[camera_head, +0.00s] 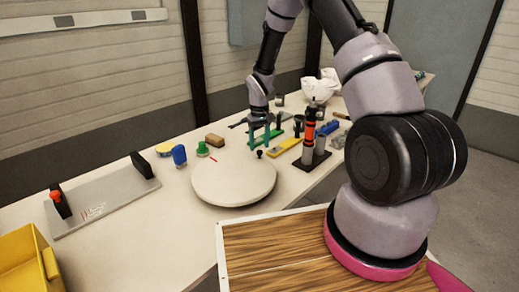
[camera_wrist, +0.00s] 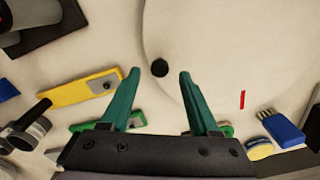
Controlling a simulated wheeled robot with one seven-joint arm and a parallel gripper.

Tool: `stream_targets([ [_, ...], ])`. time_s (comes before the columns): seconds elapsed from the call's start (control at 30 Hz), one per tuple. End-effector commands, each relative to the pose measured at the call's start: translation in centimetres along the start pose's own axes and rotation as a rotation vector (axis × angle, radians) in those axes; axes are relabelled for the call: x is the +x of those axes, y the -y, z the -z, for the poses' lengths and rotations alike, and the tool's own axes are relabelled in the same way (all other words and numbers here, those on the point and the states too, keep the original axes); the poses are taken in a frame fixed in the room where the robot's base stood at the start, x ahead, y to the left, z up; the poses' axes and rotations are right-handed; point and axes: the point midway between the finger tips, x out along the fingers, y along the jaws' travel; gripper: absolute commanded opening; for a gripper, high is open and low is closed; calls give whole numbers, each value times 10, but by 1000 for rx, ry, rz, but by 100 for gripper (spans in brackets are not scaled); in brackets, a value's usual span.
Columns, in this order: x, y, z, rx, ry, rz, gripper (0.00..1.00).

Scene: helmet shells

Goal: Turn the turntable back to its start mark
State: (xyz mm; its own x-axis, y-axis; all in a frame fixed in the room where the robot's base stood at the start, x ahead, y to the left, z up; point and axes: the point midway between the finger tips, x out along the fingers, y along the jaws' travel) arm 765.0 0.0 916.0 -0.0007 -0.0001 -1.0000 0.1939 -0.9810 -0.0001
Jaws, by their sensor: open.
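The turntable (camera_head: 234,185) is a round cream disc on the bench, and part of it fills the upper right of the wrist view (camera_wrist: 215,45). A small black knob (camera_head: 260,154) stands near its rim. My gripper (camera_head: 265,140) is open and empty with green fingers, over the disc's far edge. In the wrist view the knob (camera_wrist: 159,68) appears between the fingertips, with no visible contact. A short red mark (camera_head: 213,159) lies by the rim, left of the knob in the head view; it also shows in the wrist view (camera_wrist: 242,99).
A black stand with an orange-banded cylinder (camera_head: 309,130) is close right of my gripper. A yellow tool (camera_head: 284,147) lies nearby. A blue brush (camera_head: 179,155), green item (camera_head: 202,149) and brown block (camera_head: 215,140) sit left. A yellow bin (camera_head: 30,265) is front left.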

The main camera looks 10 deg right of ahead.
Motion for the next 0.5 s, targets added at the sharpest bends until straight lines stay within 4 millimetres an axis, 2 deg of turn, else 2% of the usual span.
stream_targets([
  [0.03,8,0,0,0,2,0,62],
  [0.2,23,0,0,0,0,0,62],
  [0.5,26,0,0,1,-1,0,62],
])
